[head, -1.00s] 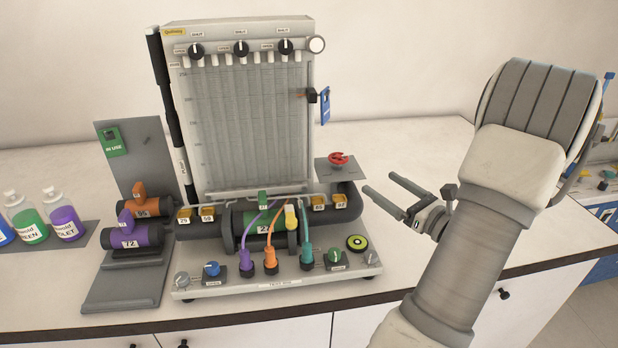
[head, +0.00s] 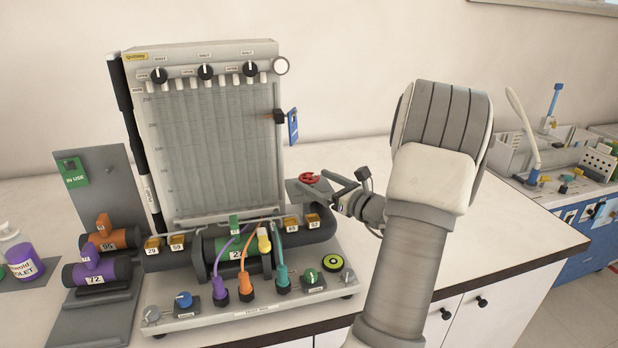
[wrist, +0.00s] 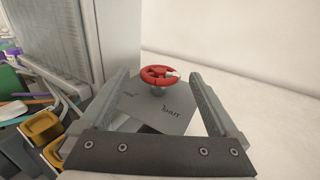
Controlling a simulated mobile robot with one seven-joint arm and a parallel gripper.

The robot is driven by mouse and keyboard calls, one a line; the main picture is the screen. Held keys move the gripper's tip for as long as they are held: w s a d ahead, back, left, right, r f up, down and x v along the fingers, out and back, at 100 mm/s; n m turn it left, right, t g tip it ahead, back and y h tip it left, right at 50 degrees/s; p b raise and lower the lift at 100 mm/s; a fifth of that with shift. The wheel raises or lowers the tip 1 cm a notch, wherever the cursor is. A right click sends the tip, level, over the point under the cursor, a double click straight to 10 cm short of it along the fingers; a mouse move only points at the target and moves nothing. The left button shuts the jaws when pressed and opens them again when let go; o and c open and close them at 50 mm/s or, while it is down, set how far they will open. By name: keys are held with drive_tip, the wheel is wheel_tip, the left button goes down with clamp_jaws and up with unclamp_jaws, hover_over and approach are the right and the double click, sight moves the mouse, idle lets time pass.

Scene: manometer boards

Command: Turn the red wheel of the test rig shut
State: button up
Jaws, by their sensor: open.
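The red wheel (head: 309,178) sits on a short post above a grey plate (head: 297,193) at the right end of the test rig's dark pipe. In the wrist view the red wheel (wrist: 159,75) shows between and beyond the two fingertips, with one pale mark on its rim. My gripper (head: 326,182) is open and empty, just right of the wheel in the head view. Whether a fingertip touches the wheel cannot be told.
The manometer board (head: 210,140) stands upright left of the wheel, with a blue tag (head: 292,127) on its right edge. Hoses and knobs fill the rig's front. The white bench top (head: 480,225) is clear to the right. Another bench unit (head: 570,165) stands far right.

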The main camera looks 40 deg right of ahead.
sight(313, 181)
drive_tip(key=shift+w, duration=1.65)
drive_tip(key=c, duration=1.4)
drive_tip(key=shift+o, duration=0.2)
drive_tip(key=m+h+b, duration=0.1)
drive_tip(key=h+b, duration=0.1)
drive_tip(key=m+h+b, duration=0.2)
drive_tip(key=h, duration=0.1)
drive_tip(key=shift+f+g, duration=0.1)
drive_tip(key=shift+g, duration=0.2)
drive_tip(key=shift+m+g+h+b, duration=0.3)
drive_tip(key=shift+m+h+b, duration=0.2)
drive_tip(key=shift+h+b, duration=0.2)
drive_tip(key=shift+m+h, duration=0.3)
drive_tip(key=shift+h, duration=0.2)
drive_tip(key=shift+r, duration=0.2)
